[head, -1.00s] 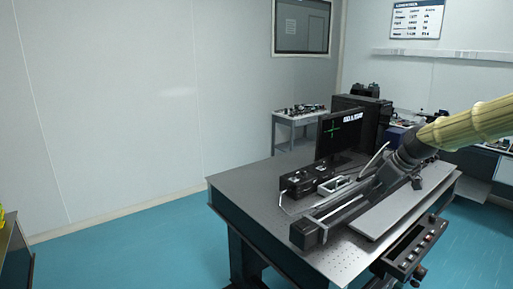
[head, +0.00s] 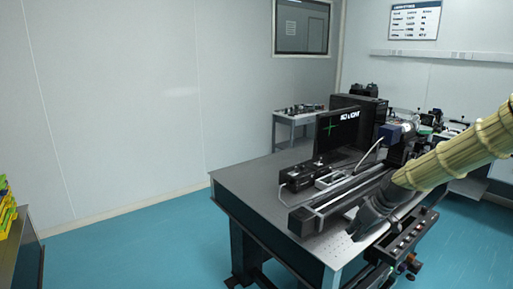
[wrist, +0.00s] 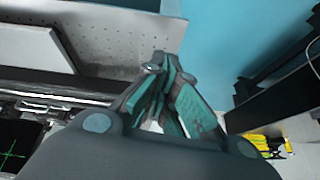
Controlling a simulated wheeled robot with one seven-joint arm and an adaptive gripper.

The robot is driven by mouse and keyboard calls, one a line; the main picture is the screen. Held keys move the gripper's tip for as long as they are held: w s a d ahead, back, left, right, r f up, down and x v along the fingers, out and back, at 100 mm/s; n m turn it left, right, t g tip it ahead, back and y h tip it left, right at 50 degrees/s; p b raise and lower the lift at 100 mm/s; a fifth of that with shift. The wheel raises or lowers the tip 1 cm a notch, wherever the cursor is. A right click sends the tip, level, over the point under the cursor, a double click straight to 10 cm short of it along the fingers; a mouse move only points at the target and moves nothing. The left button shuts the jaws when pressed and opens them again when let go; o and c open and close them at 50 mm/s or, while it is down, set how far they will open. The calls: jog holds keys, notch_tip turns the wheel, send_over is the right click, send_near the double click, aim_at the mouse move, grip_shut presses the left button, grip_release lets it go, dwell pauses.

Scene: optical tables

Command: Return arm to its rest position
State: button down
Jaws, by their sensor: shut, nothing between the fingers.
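My arm in its ribbed yellow sleeve enters from the right in the head view. My dark gripper (head: 362,232) points down and left over the front right part of the optical table (head: 245,185). In the wrist view my gripper (wrist: 166,62) has its teal-padded fingers drawn together at the tips, with nothing between them. A bare, holed part of the table top lies beyond the fingertips in that view. I cannot tell the exact height of the gripper above the table.
A long dark rail (head: 310,217), a black control box (head: 297,178) and a monitor (head: 337,132) with a green cross stand on the table. A knobbed panel (head: 408,240) juts from its front edge. Blue floor (head: 130,240) is clear at left. Yellow items (head: 6,208) sit at far left.

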jog(key=s+a+f+m+g, duration=0.1)
jog(key=s+a+f, duration=0.2)
jog(key=s+f, duration=0.45)
jog(key=s+a+f+m+h, duration=0.15)
jog(key=s+f, duration=0.35)
jog(key=f, duration=0.6)
jog(key=s+a+f+m+g, duration=0.1)
jog(key=s+a+f, duration=0.3)
jog(key=s+f, duration=0.4)
jog(key=s+f+m, duration=0.1)
jog(key=s+f, duration=0.2)
jog(key=s, duration=0.5)
jog(key=s+f+m+g+h, duration=0.1)
jog(key=s+f, duration=0.3)
jog(key=s, duration=0.5)
jog(key=s+f+m, duration=0.1)
jog(key=s+f, duration=0.3)
jog(key=s, duration=0.5)
jog(key=shift+f+g+h, duration=0.25)
jog(key=shift+g+h, duration=0.1)
jog(key=shift+g, duration=0.05)
